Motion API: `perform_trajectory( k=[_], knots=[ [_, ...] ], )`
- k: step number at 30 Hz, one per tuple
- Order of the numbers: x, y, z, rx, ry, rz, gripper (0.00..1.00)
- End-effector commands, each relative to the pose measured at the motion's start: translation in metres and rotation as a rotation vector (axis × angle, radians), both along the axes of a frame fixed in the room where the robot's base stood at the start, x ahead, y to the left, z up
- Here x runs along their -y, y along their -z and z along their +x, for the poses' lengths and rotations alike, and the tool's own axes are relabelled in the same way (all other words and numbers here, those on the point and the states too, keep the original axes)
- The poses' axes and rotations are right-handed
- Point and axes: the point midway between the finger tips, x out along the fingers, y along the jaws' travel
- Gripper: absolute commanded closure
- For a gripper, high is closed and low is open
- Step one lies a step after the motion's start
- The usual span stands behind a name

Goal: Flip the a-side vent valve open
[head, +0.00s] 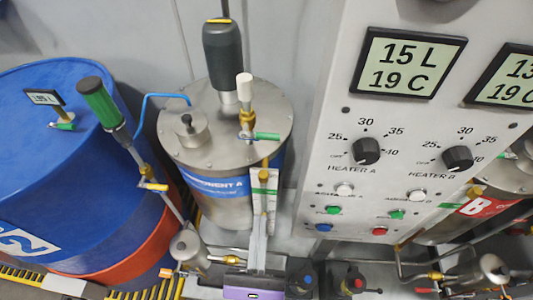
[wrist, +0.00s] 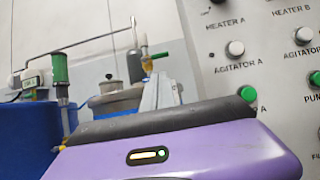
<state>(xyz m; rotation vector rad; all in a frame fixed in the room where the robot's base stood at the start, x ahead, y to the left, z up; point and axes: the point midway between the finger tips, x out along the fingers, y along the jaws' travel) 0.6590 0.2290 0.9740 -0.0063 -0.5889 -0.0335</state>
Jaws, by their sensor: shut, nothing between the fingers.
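The a-side vent valve (head: 247,117) stands on the lid of the steel Component A tank (head: 221,212), with a brass body and a white cap. Its green lever (head: 267,136) sticks out sideways to the right. In the wrist view the valve (wrist: 147,63) shows small, beyond my fingers, with the green lever (wrist: 160,55) pointing right. My gripper (head: 260,222) is shut and empty. It is in front of the tank, below the lid in the picture, apart from the lever. In the wrist view my fingers (wrist: 162,84) point toward the tank.
The control panel (head: 320,200) rises close on the right. A blue drum (head: 50,120) with a green-handled pump (head: 100,102) stands left. A dark agitator motor (head: 222,55) rises behind the valve. A level gauge (head: 265,183) runs down the tank front near my fingers.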

Motion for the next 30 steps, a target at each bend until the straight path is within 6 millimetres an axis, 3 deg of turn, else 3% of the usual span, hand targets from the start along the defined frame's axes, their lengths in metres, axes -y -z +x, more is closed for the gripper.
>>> perform_trajectory(
  k=[10,24,30],
  knots=[
    [0.000,-0.012,0.013,0.002,0.001,-0.002,1.00],
    [0.003,-0.063,0.087,0.001,0.003,-0.002,1.00],
    [0.003,-0.076,0.108,0.001,0.002,-0.003,1.00]
  ],
)
